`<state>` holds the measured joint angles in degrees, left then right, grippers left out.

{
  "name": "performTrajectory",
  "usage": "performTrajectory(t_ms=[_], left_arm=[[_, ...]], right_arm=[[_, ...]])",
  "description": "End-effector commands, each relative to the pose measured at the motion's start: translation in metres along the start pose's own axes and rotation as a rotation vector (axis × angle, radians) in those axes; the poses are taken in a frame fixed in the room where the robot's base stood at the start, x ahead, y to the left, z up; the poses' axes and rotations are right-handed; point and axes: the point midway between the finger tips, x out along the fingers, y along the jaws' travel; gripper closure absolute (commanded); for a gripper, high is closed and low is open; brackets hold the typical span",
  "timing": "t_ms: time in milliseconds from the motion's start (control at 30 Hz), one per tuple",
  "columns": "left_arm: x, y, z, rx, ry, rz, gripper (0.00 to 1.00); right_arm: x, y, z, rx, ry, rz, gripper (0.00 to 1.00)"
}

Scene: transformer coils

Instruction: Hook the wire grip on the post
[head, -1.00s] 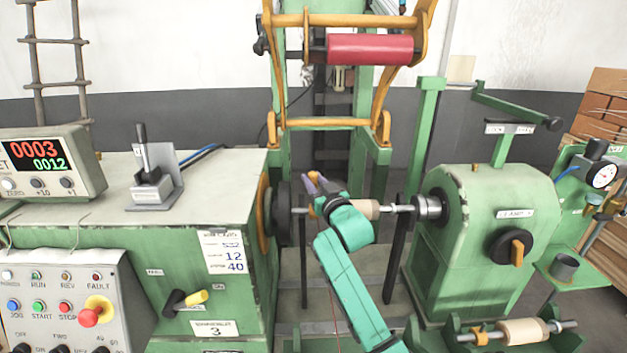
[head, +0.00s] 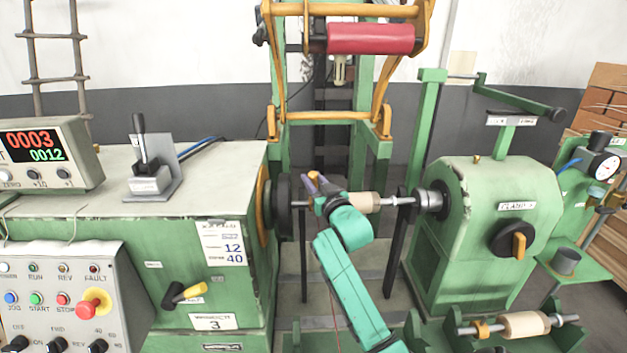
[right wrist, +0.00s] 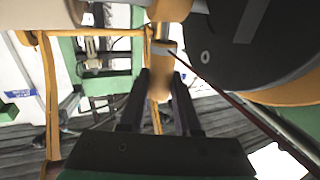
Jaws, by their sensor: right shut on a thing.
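My right gripper (head: 318,185) reaches in from the bottom of the head view, just right of the dark disc (head: 283,212) of the green machine. In the right wrist view its dark fingers (right wrist: 160,95) are shut on the tan wire grip (right wrist: 159,78), which has a pale collar at its top. The grip's orange end (head: 314,176) shows small in the head view. A thin red wire (right wrist: 235,100) runs from near the collar to the lower right. An orange piece (right wrist: 172,10) is close above the grip; I cannot clearly make out the post. My left gripper is out of view.
A tan roll (head: 364,204) on the shaft stands beside my right wrist, with the green tailstock (head: 480,225) to its right. An orange frame with a red roller (head: 370,39) rises behind. Another roll (head: 523,325) lies at the lower right.

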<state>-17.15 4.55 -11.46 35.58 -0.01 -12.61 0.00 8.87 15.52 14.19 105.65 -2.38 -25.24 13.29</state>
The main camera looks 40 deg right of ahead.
Motion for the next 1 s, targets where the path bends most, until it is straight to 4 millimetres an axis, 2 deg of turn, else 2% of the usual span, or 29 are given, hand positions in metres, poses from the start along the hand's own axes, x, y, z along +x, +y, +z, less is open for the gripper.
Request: performTrajectory(t_ms=[433,700,733,800,833,1000], left_arm=[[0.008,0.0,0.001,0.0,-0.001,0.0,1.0],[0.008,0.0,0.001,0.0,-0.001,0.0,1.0],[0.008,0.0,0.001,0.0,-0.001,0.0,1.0],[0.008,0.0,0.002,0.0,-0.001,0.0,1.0],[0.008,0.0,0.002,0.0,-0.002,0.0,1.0],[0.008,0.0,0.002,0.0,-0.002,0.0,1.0]], right_arm=[[0.0,0.0,0.013,0.0,0.0,0.0,1.0],[0.0,0.0,0.013,0.0,0.0,0.0,1.0],[0.0,0.0,0.013,0.0,0.0,0.0,0.65],[0.0,0.0,0.013,0.0,0.0,0.0,0.38],[0.0,0.0,0.013,0.0,0.0,0.0,0.34],[0.0,0.0,0.013,0.0,0.0,0.0,0.34]])
